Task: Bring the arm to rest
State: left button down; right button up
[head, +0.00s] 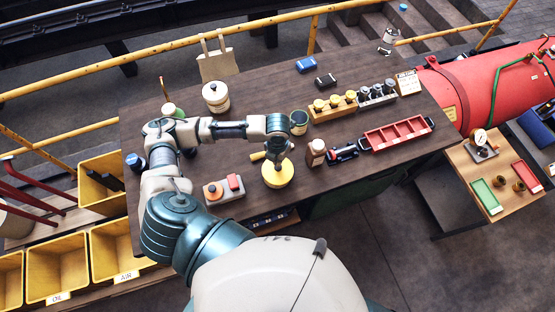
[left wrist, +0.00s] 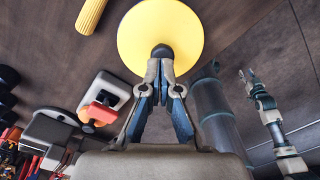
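My left gripper (head: 279,158) reaches down over the workbench to a round yellow disc (head: 277,175) with a dark knob. In the left wrist view its fingertips (left wrist: 162,72) are drawn close together at the knob, in front of the yellow disc (left wrist: 140,35), and look shut on it. From these frames I cannot tell whether the disc is clear of the bench. My right gripper (left wrist: 249,82) seems to show small at the right of the left wrist view; its jaw state is unclear. The head view does not show it.
A grey box with red and orange parts (head: 224,191), a brown bottle (head: 316,152) and a dark green cup (head: 299,122) stand near my left gripper. A red tray (head: 396,133) and a wooden rack (head: 332,113) lie right. Yellow bins (head: 58,270) stand left. A yellow rail (head: 150,61) runs behind.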

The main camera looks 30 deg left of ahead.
pick_arm(q)
jog(key=shift+r, duration=2.45)
